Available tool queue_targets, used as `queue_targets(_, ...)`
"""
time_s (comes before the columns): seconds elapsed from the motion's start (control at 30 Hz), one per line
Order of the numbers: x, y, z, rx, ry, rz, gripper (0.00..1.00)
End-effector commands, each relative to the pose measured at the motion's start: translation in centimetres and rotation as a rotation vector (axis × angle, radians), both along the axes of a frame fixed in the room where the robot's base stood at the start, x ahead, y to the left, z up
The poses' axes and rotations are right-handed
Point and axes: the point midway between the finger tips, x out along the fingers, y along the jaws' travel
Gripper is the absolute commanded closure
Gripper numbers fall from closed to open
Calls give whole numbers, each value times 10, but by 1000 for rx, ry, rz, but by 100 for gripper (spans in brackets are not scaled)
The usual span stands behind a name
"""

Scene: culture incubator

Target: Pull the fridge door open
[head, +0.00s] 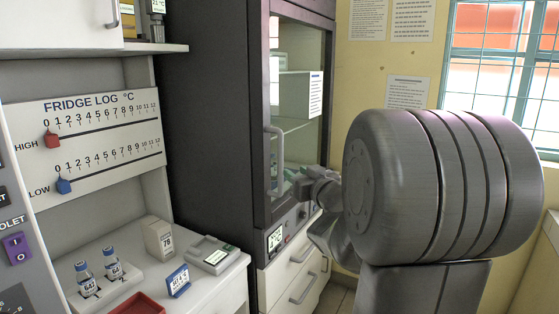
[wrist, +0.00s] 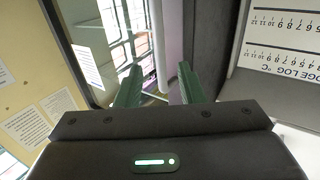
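The fridge is a tall dark cabinet (head: 212,120) with a glass door (head: 303,135) that looks closed, shelves showing through it. A pale vertical bar handle (head: 279,150) is on the door's left side. My gripper (head: 300,187) is in front of the door near the handle's lower end, partly hidden by my own arm. In the wrist view, my gripper's two green fingers (wrist: 160,88) stand apart, and the handle (wrist: 161,50) lines up with the gap between them. I cannot tell whether the handle is between the fingertips or beyond them.
A control panel (head: 288,232) and white drawers (head: 293,280) are below the door. To the left, a bench (head: 205,283) holds vials (head: 112,262), a small box (head: 158,237) and a scale (head: 214,254). A fridge log board (head: 100,125) hangs above. A window is at right.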

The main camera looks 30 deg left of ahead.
Motion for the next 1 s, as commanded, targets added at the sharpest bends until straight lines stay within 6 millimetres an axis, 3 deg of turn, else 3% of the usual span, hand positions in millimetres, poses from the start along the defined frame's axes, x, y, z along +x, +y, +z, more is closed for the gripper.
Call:
queue_targets(0.3, 41, 53, 0, -2, 0, 0, 65)
queue_targets(0.5, 59, 74, 0, -2, 1, -1, 65)
queue_targets(0.97, 66, 83, 0, -1, 0, -3, 65)
queue_targets(1.0, 66, 83, 0, -1, 0, -3, 71)
